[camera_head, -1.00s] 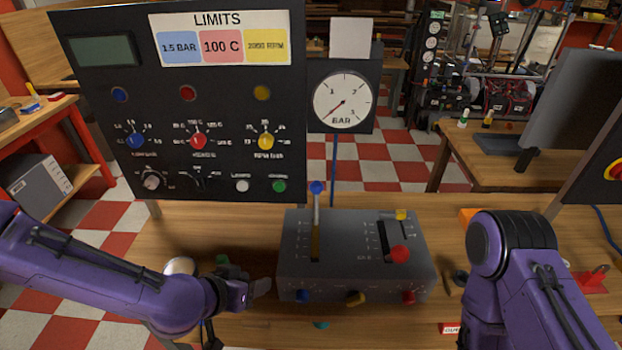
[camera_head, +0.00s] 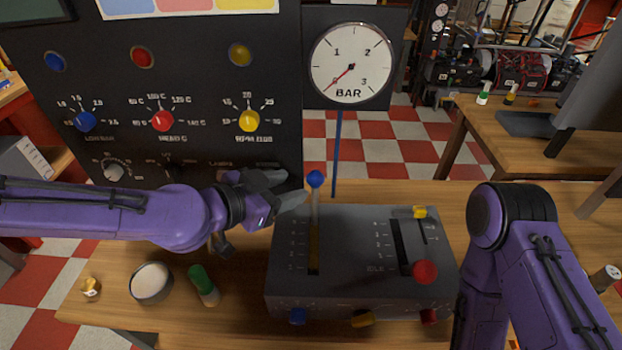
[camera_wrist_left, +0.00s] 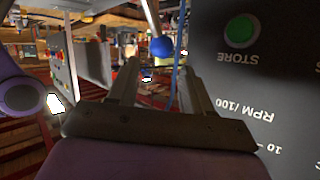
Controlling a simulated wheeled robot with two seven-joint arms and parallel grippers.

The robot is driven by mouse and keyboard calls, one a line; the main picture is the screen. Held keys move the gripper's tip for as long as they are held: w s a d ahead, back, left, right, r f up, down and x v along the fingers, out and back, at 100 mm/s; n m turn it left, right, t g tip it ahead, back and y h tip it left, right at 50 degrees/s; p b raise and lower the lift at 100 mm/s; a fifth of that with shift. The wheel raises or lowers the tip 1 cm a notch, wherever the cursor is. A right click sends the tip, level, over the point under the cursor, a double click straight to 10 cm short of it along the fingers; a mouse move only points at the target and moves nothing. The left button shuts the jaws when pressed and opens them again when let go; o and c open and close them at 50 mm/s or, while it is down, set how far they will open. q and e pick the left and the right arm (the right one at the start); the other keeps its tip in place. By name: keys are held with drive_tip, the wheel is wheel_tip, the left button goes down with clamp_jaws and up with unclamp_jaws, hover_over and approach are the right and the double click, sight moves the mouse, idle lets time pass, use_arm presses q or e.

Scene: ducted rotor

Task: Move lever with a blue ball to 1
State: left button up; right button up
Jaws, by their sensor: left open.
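The lever with a blue ball (camera_head: 315,179) stands up from the left slot of a grey lever box (camera_head: 345,293), near the slot's far end. Its blue ball also shows in the left wrist view (camera_wrist_left: 161,47), just beyond and between the fingertips. My left gripper (camera_head: 286,190) is open and empty, close to the left of the blue ball, apart from it as far as I can tell. Its two fingers show in the left wrist view (camera_wrist_left: 157,72). The slot's number marks are too small to read surely. My right arm shows at the right; its gripper is out of view.
A red-knobbed lever (camera_head: 425,271) sits in the right slot of the box. A black control panel (camera_head: 200,100) and a pressure gauge (camera_head: 350,64) rise behind.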

sight(309, 180)
use_arm(q)
drive_tip(key=x, duration=0.6)
drive_tip(key=shift+w+d+f, duration=0.1)
drive_tip(key=shift+w+f, duration=0.2)
drive_tip(key=shift+w+d, duration=0.15)
drive_tip(key=shift+d, duration=0.15)
